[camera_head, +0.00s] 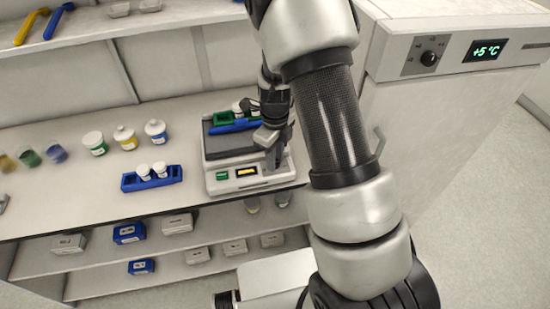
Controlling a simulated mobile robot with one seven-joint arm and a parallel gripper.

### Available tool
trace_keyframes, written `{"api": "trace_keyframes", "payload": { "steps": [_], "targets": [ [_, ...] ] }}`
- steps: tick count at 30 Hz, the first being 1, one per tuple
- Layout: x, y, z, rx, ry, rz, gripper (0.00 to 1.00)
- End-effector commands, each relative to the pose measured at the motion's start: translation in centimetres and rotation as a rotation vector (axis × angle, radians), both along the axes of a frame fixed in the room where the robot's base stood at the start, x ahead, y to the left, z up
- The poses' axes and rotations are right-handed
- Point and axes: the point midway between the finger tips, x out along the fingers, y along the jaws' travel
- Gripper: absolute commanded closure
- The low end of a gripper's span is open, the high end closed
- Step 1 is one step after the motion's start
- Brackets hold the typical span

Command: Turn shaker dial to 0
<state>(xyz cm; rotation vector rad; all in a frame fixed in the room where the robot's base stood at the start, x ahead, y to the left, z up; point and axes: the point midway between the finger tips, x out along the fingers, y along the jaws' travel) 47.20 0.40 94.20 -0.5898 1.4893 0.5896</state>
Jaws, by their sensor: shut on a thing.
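The shaker (221,158) is a white box with a dark top plate, standing at the front edge of the bench. Its front panel has a green button or display (222,176) and a lit yellow display (246,171), too small to read. My gripper (274,158) reaches down to the right part of the front panel and is shut on the dial there. The gripper covers the dial, so its setting cannot be seen.
A green rack and a blue rack (232,127) with vials sit on the shaker. A blue rack (130,183) with two white vials stands left of it. Several jars (126,138) line the bench behind. A white cabinet (388,60) with a knob and "+5 °C" display stands right.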

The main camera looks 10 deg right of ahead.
Motion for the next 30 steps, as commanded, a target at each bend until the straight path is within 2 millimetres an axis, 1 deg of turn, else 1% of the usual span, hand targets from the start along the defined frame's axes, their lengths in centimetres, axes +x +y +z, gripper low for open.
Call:
{"api": "trace_keyframes", "payload": {
  "steps": [30],
  "targets": [
    [0.06, 0.02, -0.06, 0.001, -0.002, 0.939, 0.99]
  ]
}}
